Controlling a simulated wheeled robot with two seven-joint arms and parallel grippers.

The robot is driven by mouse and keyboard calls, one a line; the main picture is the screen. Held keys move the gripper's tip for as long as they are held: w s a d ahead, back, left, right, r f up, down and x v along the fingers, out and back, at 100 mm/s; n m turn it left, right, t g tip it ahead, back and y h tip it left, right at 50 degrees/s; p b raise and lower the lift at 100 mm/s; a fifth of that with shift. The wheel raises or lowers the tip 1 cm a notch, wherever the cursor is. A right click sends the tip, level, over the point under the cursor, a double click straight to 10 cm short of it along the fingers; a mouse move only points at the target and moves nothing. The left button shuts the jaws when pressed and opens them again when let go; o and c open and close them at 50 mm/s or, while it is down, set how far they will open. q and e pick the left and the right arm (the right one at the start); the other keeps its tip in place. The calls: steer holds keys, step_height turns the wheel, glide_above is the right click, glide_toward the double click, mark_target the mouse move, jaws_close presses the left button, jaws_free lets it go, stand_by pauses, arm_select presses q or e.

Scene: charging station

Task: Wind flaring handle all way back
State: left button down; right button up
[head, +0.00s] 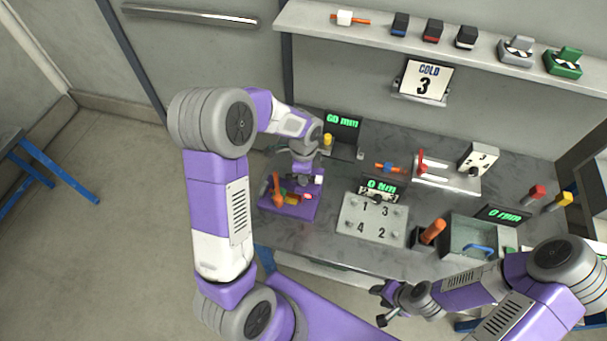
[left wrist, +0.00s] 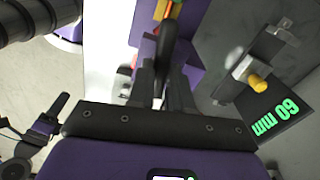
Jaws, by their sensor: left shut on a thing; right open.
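The flaring tool stands on a purple base (head: 290,208) at the left end of the workbench, with an orange upright lever (head: 276,188) and small red, yellow and green parts. My left gripper (head: 303,181) reaches down over it from behind the lever's right side. It is shut on what looks like the flaring handle, mostly hidden by the fingers. In the left wrist view, the dark fingers (left wrist: 167,62) are close together, with orange and yellow parts beyond them. My right gripper (head: 383,301) is open and empty in front of the bench.
A 60 mm display (head: 342,122) with a yellow knob (head: 327,139) stands just behind the flaring tool. To the right are a numbered plate (head: 372,221), an orange-handled tool (head: 433,232) and a grey bin (head: 470,245). A shelf (head: 375,32) with small items runs above.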

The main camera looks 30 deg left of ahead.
arm_select(q)
steer(key=n+b, duration=0.1)
steer(key=n, duration=0.4)
steer(key=shift+n, duration=0.3)
steer(key=n, duration=0.5)
steer(key=shift+b, duration=0.35)
steer(key=shift+n, duration=0.3)
steer(key=c, duration=1)
jaws_free()
steer(key=shift+c, duration=0.2)
step_height(320, 180, up, 8)
steer(key=shift+f+p, duration=0.2)
steer(key=shift+p, duration=0.2)
